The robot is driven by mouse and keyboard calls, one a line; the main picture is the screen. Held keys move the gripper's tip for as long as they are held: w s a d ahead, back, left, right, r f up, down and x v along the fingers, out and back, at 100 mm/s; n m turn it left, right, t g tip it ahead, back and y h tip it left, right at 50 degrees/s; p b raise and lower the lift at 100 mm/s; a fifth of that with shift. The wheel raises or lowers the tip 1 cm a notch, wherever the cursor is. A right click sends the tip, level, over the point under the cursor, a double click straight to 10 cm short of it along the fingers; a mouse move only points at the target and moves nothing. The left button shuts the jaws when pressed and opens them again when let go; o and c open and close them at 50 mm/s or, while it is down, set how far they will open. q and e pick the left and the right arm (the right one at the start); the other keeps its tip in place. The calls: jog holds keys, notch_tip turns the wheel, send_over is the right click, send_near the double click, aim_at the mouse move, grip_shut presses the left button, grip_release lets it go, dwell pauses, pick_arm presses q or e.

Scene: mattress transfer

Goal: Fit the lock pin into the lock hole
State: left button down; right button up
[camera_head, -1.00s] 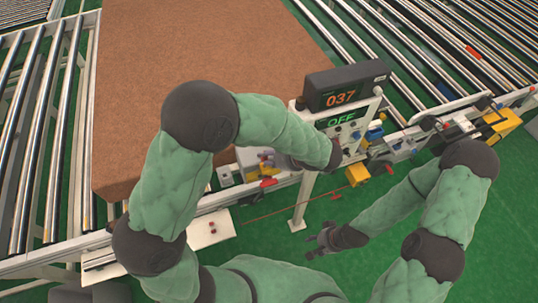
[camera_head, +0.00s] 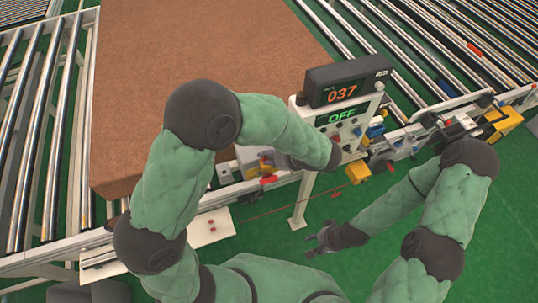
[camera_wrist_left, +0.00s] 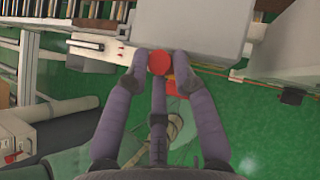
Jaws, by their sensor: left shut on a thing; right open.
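My left gripper (camera_head: 268,161) is at the conveyor's side by the control stand, its fingers pointing left. In the left wrist view its fingers (camera_wrist_left: 160,62) are closed around a round red end (camera_wrist_left: 159,63), which looks like the lock pin's knob. The knob is up against a grey block (camera_wrist_left: 195,28). The pin's shaft and the lock hole cannot be made out, so how far the pin sits in is unclear. My right gripper (camera_head: 318,243) is open and empty, low over the green floor, away from the mechanism.
A control stand (camera_head: 347,84) with a 037 display and an OFF display stands just right of my left gripper. A large brown mattress (camera_head: 200,45) lies on the rollers behind. A white plate (camera_head: 210,228) is below left. Green floor lies open at front right.

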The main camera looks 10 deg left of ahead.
pick_arm(q)
jog(key=shift+f+b, duration=0.55)
jog(key=shift+f, duration=0.35)
jog(key=c, duration=0.9)
grip_release()
jog(key=shift+c, duration=0.2)
jog(key=v, duration=1.2)
